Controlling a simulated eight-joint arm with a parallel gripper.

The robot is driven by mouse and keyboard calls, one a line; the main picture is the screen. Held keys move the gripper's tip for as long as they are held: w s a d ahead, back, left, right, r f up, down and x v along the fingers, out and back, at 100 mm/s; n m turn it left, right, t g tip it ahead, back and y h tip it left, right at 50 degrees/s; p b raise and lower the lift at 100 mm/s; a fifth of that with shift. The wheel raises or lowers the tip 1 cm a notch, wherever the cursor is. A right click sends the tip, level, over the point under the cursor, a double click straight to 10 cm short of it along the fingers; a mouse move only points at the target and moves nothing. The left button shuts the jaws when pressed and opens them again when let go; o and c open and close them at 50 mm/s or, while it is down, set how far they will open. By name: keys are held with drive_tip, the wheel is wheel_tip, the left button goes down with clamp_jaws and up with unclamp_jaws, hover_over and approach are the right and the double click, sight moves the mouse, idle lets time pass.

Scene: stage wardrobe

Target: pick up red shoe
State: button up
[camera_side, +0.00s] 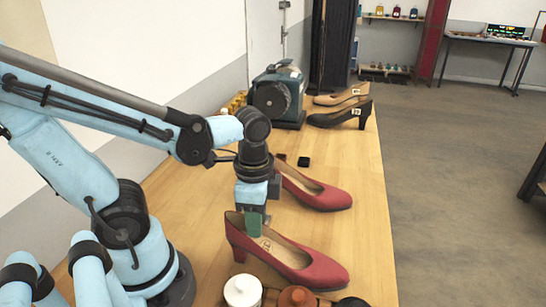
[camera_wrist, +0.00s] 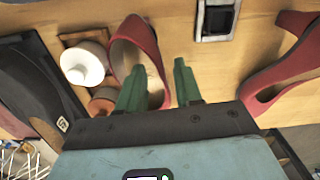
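Two red high-heeled shoes stand on the wooden table. The nearer red shoe (camera_side: 303,268) is under my gripper (camera_side: 252,224), at its heel end; it also shows in the wrist view (camera_wrist: 147,40). The other red shoe (camera_side: 325,197) stands farther back, and is at the right in the wrist view (camera_wrist: 262,82). My gripper (camera_wrist: 159,84) is open, its green fingers apart. In the wrist view the left finger overlaps the nearer shoe's opening and the right finger is outside its edge. Finger depth and contact are unclear.
A white pot (camera_side: 243,291) and a brown-lidded pot (camera_side: 297,298) stand close in front of the nearer shoe. A black shoe (camera_wrist: 35,85) is at left in the wrist view. A dark machine (camera_side: 277,95) and more shoes (camera_side: 341,115) stand at the back.

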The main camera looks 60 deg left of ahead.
drive_tip(key=shift+c, duration=0.3)
clamp_jaws()
idle(0.3)
